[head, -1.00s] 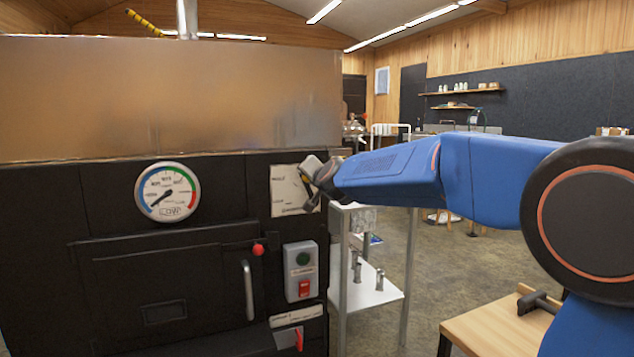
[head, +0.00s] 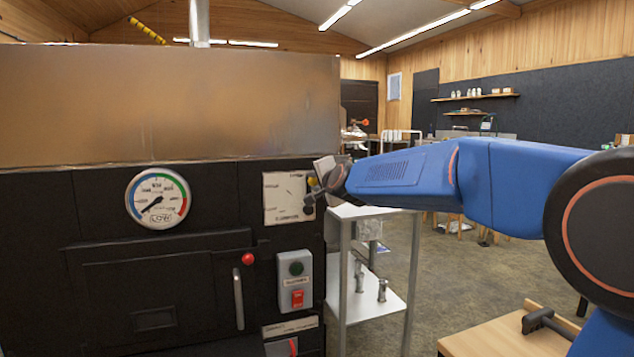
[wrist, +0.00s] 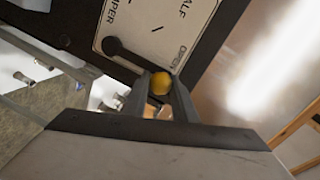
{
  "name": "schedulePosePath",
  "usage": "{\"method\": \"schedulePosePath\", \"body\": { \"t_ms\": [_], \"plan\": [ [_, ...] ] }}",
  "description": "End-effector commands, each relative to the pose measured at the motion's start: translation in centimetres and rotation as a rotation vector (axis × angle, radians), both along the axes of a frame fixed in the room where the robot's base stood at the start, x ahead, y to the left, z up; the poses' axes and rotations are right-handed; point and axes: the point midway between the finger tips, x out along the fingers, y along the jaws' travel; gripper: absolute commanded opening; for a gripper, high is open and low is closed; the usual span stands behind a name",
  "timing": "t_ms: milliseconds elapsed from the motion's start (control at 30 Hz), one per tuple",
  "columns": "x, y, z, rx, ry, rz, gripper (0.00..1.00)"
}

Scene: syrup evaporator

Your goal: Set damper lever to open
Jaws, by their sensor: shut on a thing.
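The damper lever (wrist: 130,60) is a dark arm turning on a round pivot on a white label plate (head: 283,200). Its yellow knob (wrist: 160,84) sits between the two fingers of my gripper (wrist: 161,90), which is shut on it. In the wrist view the lever runs from the pivot down-right, with its knob end close beside the word OPEN on the plate. The HALF mark lies farther up. In the head view my gripper (head: 313,190) is at the plate's right edge and covers much of the lever; a bit of yellow shows there.
The black evaporator front carries a round gauge (head: 157,198), a door handle (head: 239,298), a red knob (head: 248,258) and a grey switch box (head: 296,279). A white-shelved stand (head: 368,300) is just right of it. A wooden table (head: 490,335) is at lower right.

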Motion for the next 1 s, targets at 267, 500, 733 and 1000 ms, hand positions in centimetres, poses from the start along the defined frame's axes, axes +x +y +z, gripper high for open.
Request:
{"method": "schedulePosePath", "body": {
  "t_ms": [267,500,733,1000],
  "plan": [
    [0.0,-0.2,0.1,0.008,0.001,-0.003,0.00],
    [0.0,-0.2,0.1,0.007,0.000,-0.004,0.41],
    [0.0,-0.1,0.0,0.006,0.002,-0.002,0.44],
    [-1.2,-0.5,0.3,0.005,-0.001,-0.001,0.44]
  ]
}}
